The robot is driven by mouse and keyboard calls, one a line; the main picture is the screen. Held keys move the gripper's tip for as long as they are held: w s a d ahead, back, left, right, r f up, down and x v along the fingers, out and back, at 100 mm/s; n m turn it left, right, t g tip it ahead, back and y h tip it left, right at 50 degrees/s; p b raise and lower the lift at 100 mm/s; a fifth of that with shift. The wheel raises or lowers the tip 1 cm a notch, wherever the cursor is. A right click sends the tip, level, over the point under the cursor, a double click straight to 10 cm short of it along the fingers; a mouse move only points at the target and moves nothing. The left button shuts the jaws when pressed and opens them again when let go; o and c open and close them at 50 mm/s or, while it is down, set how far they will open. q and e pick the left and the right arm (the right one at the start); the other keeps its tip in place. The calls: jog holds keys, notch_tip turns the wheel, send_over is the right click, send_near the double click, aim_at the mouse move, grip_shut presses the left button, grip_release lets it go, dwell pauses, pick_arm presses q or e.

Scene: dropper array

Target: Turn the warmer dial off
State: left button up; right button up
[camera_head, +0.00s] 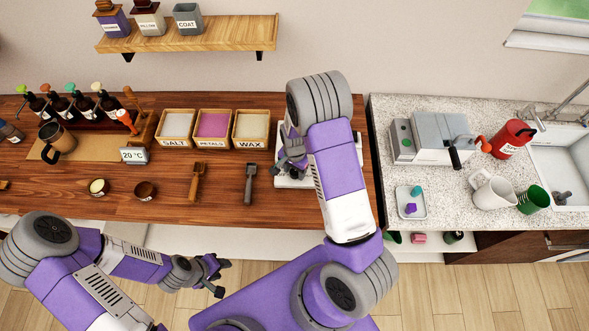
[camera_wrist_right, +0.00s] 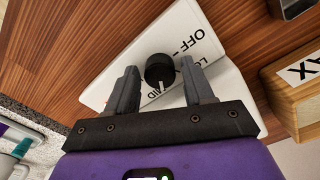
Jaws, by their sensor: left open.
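The warmer (camera_wrist_right: 115,80) is a white unit with a black round dial (camera_wrist_right: 160,68) and printed words, of which OFF is readable; other labels are partly covered. A white mark on the dial points toward my gripper's base. My right gripper (camera_wrist_right: 162,82) is open, one finger on each side of the dial, with visible gaps; whether it touches is unclear. In the head view the warmer (camera_head: 287,183) shows below my right gripper (camera_head: 291,158), mostly hidden by my right arm. My left gripper (camera_head: 220,277) is open and empty in front of the table.
A box labelled WAX (camera_head: 251,126) stands left of the warmer, next to the PETALS box (camera_head: 212,125) and SALT box (camera_head: 176,125). A dark-headed tool (camera_head: 249,184) lies left of the warmer. The table's right edge is close by, with a speckled counter (camera_head: 455,190) beyond.

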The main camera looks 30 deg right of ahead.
jog(key=c, duration=0.8)
jog(key=shift+n, duration=0.4)
jog(key=n+b, duration=0.2)
jog(key=n, duration=0.2)
jog(key=shift+n, duration=0.4)
jog(key=n+b, duration=0.3)
jog(key=n, duration=0.3)
jog(key=n+b, duration=0.1)
jog(key=n, duration=0.5)
jog(key=shift+n, duration=0.4)
jog(key=n, duration=0.5)
jog(key=shift+r+n, duration=0.1)
jog(key=shift+n, duration=0.2)
